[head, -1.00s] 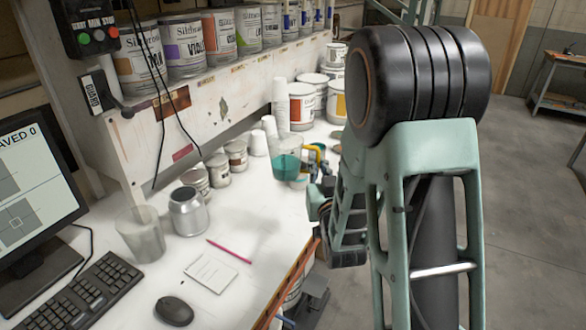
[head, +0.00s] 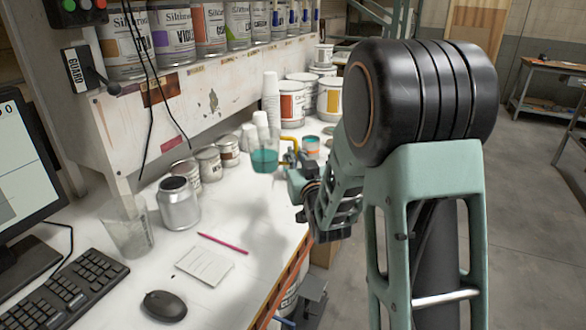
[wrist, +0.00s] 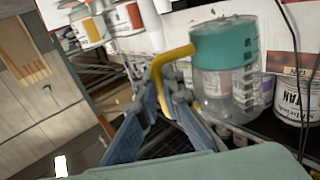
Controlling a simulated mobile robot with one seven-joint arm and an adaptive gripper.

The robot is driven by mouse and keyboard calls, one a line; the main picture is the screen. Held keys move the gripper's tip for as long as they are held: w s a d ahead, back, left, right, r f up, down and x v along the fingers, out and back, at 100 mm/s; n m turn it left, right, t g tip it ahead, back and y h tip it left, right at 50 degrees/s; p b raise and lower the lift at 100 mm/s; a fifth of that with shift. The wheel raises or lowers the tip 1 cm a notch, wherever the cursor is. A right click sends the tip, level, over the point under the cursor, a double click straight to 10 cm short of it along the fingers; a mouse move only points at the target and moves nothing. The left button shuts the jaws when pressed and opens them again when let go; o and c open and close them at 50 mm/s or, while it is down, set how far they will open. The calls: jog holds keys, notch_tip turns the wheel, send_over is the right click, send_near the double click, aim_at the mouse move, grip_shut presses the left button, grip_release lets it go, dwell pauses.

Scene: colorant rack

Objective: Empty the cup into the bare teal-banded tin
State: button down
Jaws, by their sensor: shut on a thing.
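The clear cup (head: 265,157) with teal liquid in its lower part is held up over the far part of the bench in the head view. It looks about upright. It also shows in the wrist view (wrist: 225,65), with measuring marks on its wall. My gripper (head: 291,160) is shut on its yellow handle (wrist: 168,66), which sits between the blue fingers (wrist: 163,98). A small tin with orange and teal colouring (head: 311,146) stands just right of the cup. I cannot tell whether this is the teal-banded tin, or whether it is open.
An open silver can (head: 179,205) and an empty clear beaker (head: 127,229) stand near left. Small tins (head: 208,164) line the wall side. A pink pencil and notepad lie in front.

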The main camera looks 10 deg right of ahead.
jog(key=w+d+f+b, duration=0.2)
jog(key=w+f+b, duration=0.5)
jog(key=b, duration=2)
jog(key=shift+w+d, duration=0.25)
jog(key=shift+w, duration=0.6)
